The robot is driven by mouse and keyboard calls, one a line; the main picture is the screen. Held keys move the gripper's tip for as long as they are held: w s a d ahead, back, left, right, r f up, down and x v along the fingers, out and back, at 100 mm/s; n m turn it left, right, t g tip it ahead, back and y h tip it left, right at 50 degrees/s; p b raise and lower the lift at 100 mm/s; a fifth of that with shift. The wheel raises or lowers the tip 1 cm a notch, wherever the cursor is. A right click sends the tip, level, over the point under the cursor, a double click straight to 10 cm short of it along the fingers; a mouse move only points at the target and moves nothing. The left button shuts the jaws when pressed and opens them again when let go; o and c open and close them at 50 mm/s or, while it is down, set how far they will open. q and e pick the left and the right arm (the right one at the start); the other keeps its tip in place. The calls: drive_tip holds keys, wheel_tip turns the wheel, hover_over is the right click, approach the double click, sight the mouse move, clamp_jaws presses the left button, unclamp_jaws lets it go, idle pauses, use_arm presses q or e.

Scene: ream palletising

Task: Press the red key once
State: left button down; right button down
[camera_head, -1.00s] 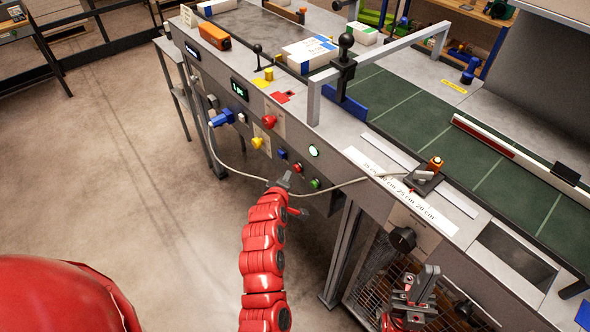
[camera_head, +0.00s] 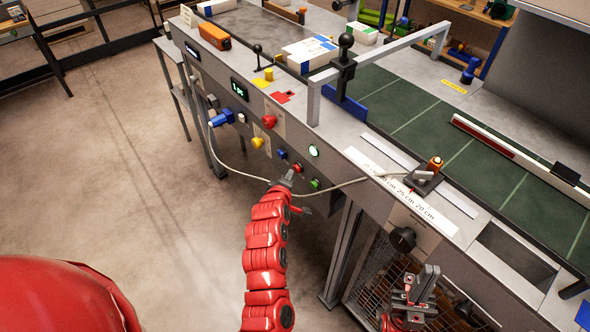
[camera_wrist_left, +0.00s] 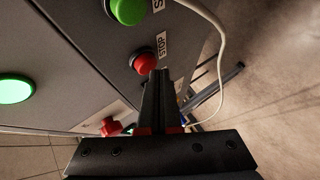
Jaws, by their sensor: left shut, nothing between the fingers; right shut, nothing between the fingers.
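The red STOP button (camera_head: 298,168) is on the front panel of the machine, between a blue and a green button. It also shows in the left wrist view (camera_wrist_left: 145,62), beside its STOP label. My left gripper (camera_head: 289,178) is shut and empty, its tips right by this button. In the left wrist view the fingertips (camera_wrist_left: 158,76) overlap the button's lower right edge; I cannot tell whether they touch it. A larger red knob (camera_head: 269,121) sits further left on the panel. My right gripper (camera_head: 428,282) is shut and empty, low at the right.
The green button (camera_head: 315,183) is close to the left gripper. A pale cable (camera_head: 345,184) hangs across the panel there. A yellow knob (camera_head: 257,142) and a lit round button (camera_head: 313,151) are nearby. A green belt (camera_head: 430,130) runs behind the panel. The floor at left is clear.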

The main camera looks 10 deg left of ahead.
use_arm(q)
drive_tip(key=shift+w+d, duration=0.3)
drive_tip(key=shift+w, duration=0.05)
idle(0.8)
idle(0.4)
drive_tip(key=shift+s+a+b, duration=0.3)
drive_tip(key=shift+s+a, duration=0.25)
drive_tip(key=shift+s, duration=0.15)
drive_tip(key=s+a+b, duration=0.1)
drive_tip(key=s, duration=0.1)
drive_tip(key=s+a+b, duration=0.1)
drive_tip(key=s+a, duration=0.1)
idle(0.9)
